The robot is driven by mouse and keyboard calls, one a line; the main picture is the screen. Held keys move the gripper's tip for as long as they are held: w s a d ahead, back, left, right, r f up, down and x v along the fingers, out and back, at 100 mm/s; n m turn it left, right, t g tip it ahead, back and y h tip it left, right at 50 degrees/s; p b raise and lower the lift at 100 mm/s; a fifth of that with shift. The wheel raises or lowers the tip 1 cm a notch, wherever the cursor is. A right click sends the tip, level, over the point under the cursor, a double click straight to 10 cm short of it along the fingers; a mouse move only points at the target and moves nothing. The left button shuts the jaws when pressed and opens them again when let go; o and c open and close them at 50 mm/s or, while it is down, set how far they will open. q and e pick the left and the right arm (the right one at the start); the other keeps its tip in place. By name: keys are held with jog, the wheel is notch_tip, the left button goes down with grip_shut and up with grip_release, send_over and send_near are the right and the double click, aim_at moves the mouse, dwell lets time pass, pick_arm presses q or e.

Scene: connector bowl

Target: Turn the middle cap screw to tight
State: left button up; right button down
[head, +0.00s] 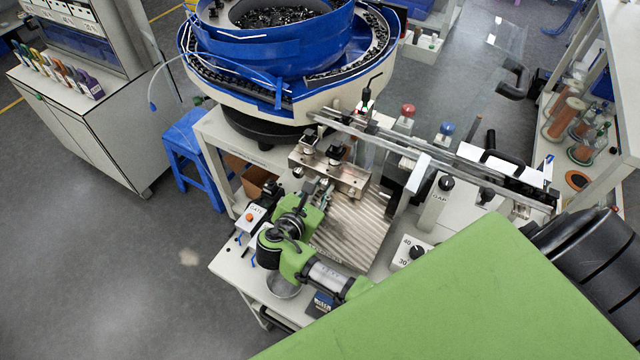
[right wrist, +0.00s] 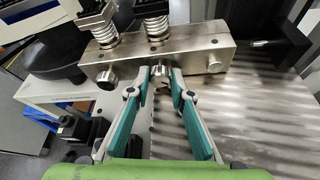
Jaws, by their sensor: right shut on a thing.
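A metal block (head: 345,177) stands at the edge of a ridged metal plate in the head view. In the right wrist view the block (right wrist: 185,50) shows a row of cap screws along its front face. The left cap screw (right wrist: 107,79) and the right cap screw (right wrist: 214,66) are clear of my fingers. My right gripper (right wrist: 160,80) has its teal-padded fingertips shut on the middle cap screw (right wrist: 160,72), which is partly hidden between them. In the head view my right gripper (head: 322,192) reaches the block's front. My left gripper is not in view.
Spring-loaded posts (right wrist: 97,22) rise from the block's top. The ridged plate (head: 352,235) lies open to the right of my gripper. A blue bowl feeder (head: 285,45) stands behind, with a rail (head: 400,145) running right. A box with an orange button (head: 250,217) is at left.

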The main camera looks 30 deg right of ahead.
jog(key=shift+d+r, duration=0.1)
jog(key=c, duration=1.8)
grip_release()
jog(key=v, duration=1.2)
